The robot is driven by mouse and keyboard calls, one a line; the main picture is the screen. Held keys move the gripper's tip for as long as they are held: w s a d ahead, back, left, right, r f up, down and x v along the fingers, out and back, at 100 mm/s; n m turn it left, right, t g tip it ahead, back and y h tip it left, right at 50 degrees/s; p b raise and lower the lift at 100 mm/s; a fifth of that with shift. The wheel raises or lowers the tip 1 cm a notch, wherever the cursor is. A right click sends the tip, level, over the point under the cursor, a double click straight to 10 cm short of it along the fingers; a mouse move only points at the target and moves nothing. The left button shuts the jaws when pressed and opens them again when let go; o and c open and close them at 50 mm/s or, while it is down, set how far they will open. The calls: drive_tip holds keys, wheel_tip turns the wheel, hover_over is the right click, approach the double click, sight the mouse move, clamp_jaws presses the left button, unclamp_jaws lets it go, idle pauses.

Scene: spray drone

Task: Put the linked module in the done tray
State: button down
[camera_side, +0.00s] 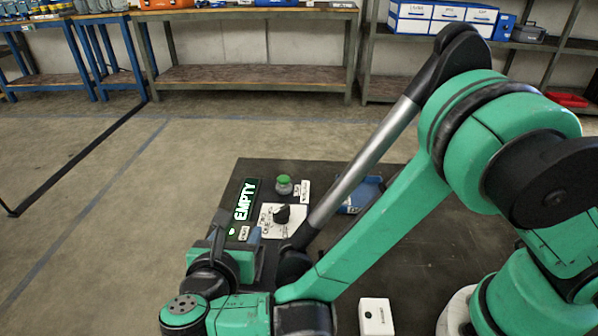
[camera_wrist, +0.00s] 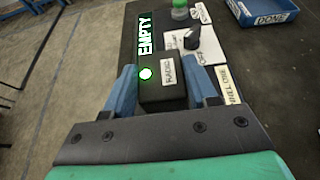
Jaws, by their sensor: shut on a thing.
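My gripper (camera_wrist: 163,92) is shut on a dark box labelled RADIO (camera_wrist: 160,94), with one blue finger on each side of it. A bright white-green light shows at the box's upper left corner. In the side view my gripper (camera_side: 222,246) is at the near left part of the dark table, and the box is mostly hidden there. I cannot tell whether the box touches the table. The blue tray labelled DONE (camera_wrist: 262,14) is at the upper right of the wrist view. In the side view the tray (camera_side: 372,184) is partly hidden behind my arm.
A sign reading EMPTY (camera_side: 245,199) glows beyond the gripper. Beside it are a green-lidded jar (camera_side: 284,187) and a white panel (camera_side: 270,222) with a black knob (camera_side: 282,213). A white box (camera_side: 376,317) lies near the front. Dark table is bare between panel and tray.

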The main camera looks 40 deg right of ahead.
drive_tip(key=shift+f, duration=2.05)
drive_tip(key=shift+f, duration=0.1)
drive_tip(key=shift+c, duration=1.3)
unclamp_jaws()
